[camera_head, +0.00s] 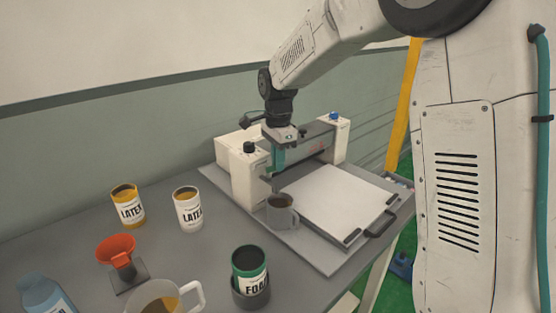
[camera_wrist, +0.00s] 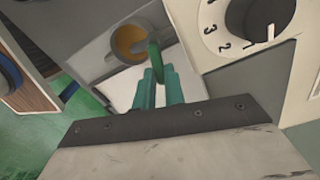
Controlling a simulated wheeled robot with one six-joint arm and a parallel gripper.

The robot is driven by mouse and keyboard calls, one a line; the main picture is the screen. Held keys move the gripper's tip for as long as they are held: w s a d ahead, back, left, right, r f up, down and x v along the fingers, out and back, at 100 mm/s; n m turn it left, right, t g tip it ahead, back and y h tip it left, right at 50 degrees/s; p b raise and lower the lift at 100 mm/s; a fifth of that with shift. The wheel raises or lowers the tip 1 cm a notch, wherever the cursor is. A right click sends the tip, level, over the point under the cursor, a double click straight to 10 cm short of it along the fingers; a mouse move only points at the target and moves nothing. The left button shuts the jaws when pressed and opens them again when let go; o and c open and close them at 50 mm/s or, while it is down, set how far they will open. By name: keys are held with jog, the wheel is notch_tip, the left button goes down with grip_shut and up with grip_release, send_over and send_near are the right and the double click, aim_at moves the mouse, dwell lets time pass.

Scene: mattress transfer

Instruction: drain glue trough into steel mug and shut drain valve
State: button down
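The steel mug (camera_head: 281,215) stands upright on the machine's base plate, in front of the trough's left part. In the wrist view, the mug (camera_wrist: 108,66) holds yellow-brown liquid. The glue trough (camera_head: 305,148) spans the machine's two white end posts; its inside is hidden. My gripper (camera_head: 275,160) points down at the trough's front left. In the wrist view its teal fingers (camera_wrist: 160,84) are close together on a green handle (camera_wrist: 153,55), apparently the drain valve's, which crosses over the mug. Whether liquid is running cannot be seen.
A numbered dial (camera_wrist: 260,18) is close to my fingers. A white panel (camera_head: 335,200) lies right of the mug. Latex cans (camera_head: 128,212) (camera_head: 188,213), an orange funnel (camera_head: 117,248), a clear jug (camera_head: 165,300), a green-rimmed foam can (camera_head: 250,265) and a blue bottle (camera_head: 43,296) occupy the table's left.

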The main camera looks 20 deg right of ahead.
jog(key=n, duration=0.3)
jog(key=shift+w+a, duration=0.15)
jog(key=shift+w, duration=0.25)
jog(key=c, duration=1.5)
grip_release()
jog(key=shift+o, duration=0.2)
